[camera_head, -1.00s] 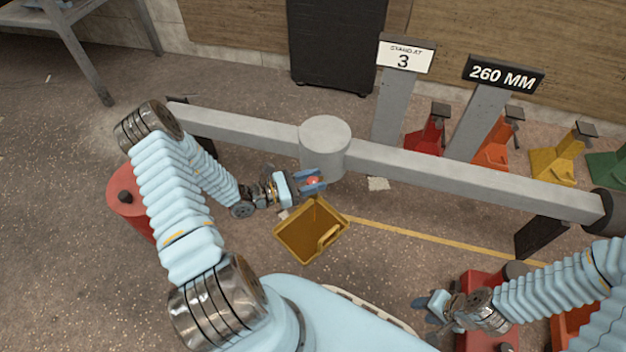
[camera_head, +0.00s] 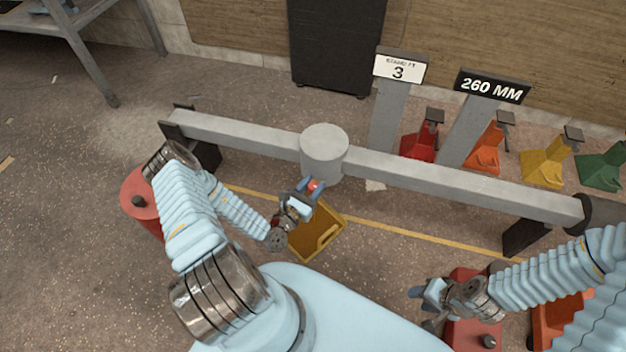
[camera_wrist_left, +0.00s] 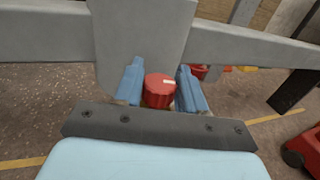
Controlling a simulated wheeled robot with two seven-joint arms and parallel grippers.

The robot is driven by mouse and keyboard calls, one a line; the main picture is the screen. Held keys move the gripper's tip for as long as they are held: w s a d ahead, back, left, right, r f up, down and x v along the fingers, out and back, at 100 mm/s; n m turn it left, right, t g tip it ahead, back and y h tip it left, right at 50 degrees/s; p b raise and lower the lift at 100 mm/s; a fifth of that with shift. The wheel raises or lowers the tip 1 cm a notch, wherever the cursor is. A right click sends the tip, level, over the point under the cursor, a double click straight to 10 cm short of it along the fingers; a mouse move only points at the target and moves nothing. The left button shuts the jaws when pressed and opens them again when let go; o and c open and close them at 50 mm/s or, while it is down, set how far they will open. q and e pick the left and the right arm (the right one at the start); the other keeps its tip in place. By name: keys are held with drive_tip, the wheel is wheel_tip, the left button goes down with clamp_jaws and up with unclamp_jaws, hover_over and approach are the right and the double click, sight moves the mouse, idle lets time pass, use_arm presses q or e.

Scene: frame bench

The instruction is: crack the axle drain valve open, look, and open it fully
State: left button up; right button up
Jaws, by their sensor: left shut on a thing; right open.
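The red drain valve knob (camera_wrist_left: 160,90) sits low on the near side of the axle's round housing (camera_head: 324,150), with a pale mark on its face. It shows small in the head view (camera_head: 314,186). My left gripper (camera_head: 310,187) is shut on the knob, with one blue finger on each side of it in the left wrist view (camera_wrist_left: 161,88). A yellow tray (camera_head: 328,240) lies on the floor below, partly hidden by my left gripper. No fluid is visible. My right gripper (camera_head: 424,305) is open and empty at the lower right.
The grey axle beam (camera_head: 450,180) runs across the view. Signs reading 3 (camera_head: 399,69) and 260 MM (camera_head: 492,86) stand behind it. Red (camera_head: 420,142), orange, yellow and green stands are at the back right. A red can (camera_head: 140,204) stands left.

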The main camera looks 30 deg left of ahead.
use_arm(q)
drive_tip(key=shift+n+y+p, duration=0.5)
drive_tip(key=shift+n+y, duration=0.1)
drive_tip(key=shift+y, duration=0.4)
drive_tip(key=o, duration=0.7)
drive_tip(key=shift+c, duration=0.2)
drive_tip(key=s, duration=1.4)
drive_tip(key=shift+d, duration=0.4)
drive_tip(key=shift+w, duration=0.1)
